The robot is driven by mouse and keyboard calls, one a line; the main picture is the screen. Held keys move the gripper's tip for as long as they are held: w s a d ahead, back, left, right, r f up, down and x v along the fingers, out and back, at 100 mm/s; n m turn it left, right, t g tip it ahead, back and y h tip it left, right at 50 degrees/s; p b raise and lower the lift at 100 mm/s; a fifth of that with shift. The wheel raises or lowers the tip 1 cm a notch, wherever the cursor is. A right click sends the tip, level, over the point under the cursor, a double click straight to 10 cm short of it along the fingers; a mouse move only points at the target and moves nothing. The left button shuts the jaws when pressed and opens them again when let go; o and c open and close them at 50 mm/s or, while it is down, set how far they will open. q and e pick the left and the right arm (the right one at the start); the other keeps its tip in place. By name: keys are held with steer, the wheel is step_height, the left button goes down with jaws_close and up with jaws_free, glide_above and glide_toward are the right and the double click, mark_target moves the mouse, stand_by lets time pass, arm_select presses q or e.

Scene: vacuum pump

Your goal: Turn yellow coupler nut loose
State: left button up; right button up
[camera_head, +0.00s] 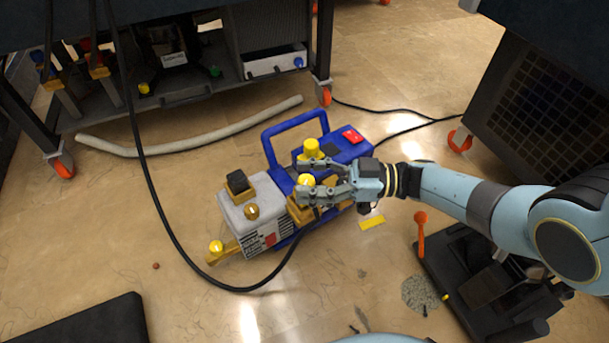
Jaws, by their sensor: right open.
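A blue and white vacuum pump (266,199) stands on the floor at the centre, with a blue carrying handle and a red switch. It bears several yellow fittings: a tall one (311,147) near the handle, a round one (306,181) nearer the front, and one (216,247) at the lower left end. I cannot tell for certain which is the coupler nut. My right gripper (304,180) is over the pump, its open fingers pointing left, one on each side of the round yellow fitting. Contact cannot be made out. My left gripper is not in view.
A black hose (166,226) loops down across the floor to the pump. A pale pipe (190,137) lies behind it. A wheeled cart (185,95) stands at the back left. A black stand with an orange lever (421,232) is at the lower right. The floor left of the pump is mostly clear.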

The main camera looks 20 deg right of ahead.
steer(key=v, duration=1.1)
steer(key=shift+r, duration=0.1)
